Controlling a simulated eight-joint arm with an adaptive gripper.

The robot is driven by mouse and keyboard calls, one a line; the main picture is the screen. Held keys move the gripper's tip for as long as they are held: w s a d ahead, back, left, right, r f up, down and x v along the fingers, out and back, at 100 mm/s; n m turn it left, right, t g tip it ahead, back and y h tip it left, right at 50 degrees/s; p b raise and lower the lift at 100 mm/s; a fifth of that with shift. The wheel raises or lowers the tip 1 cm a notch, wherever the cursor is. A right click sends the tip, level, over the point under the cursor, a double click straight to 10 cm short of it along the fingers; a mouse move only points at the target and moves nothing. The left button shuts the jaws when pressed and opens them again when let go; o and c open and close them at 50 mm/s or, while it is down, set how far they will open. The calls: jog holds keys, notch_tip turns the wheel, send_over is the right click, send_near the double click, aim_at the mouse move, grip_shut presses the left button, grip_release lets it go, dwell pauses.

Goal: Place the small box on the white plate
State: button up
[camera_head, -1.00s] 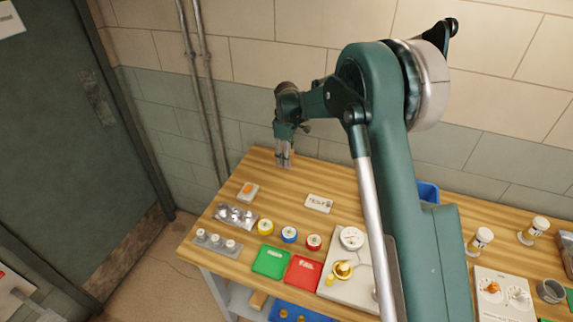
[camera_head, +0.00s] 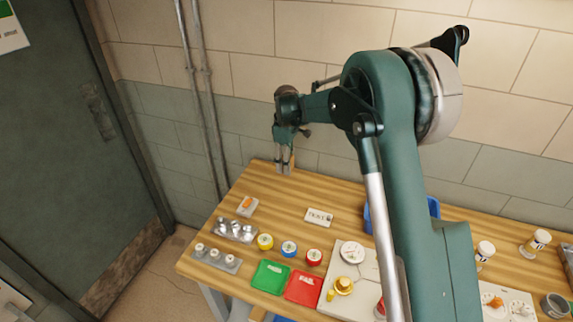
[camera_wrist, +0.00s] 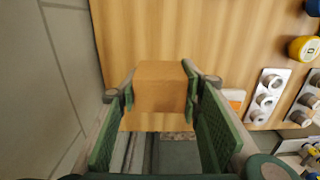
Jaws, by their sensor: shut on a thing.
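My gripper (camera_head: 283,167) is at the back left of the wooden table, near the wall. In the wrist view its green-padded fingers (camera_wrist: 160,100) are shut on a small brown box (camera_wrist: 160,85), one on each side. In the head view the box is mostly hidden by the fingers. A small white plate (camera_head: 319,217) with dark lettering lies flat on the table, to the right of and nearer than the gripper. Another small pale plate (camera_head: 247,207) with an orange part on it lies near the left edge; it also shows in the wrist view (camera_wrist: 235,97).
Metal plates with knobs (camera_head: 235,230), coloured round pieces (camera_head: 289,248), a green tray (camera_head: 270,277) and a red tray (camera_head: 304,288) occupy the front left. Bare wood (camera_head: 285,205) lies between gripper and lettered plate.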

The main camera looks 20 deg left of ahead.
jog(key=shift+d, duration=0.15)
jog(key=shift+s+d+r, duration=0.1)
jog(key=shift+s+d, duration=0.25)
jog(key=shift+d, duration=0.25)
jog(key=s+d+p, duration=0.1)
jog(key=s+d, duration=0.4)
jog(key=d, duration=0.3)
jog(key=s+d+r+p, duration=0.1)
jog(key=s+d, duration=0.5)
jog(key=d, duration=0.2)
jog(key=shift+s+d+r, duration=0.15)
jog(key=shift+s+d, duration=0.05)
jog(key=shift+d, duration=0.05)
send_over(318, 217)
jog(key=shift+d+f, duration=0.1)
jog(key=shift+f, duration=3.05)
jog(key=shift+f, duration=0.1)
jog(key=shift+f, duration=1.75)
jog(key=shift+f, duration=0.2)
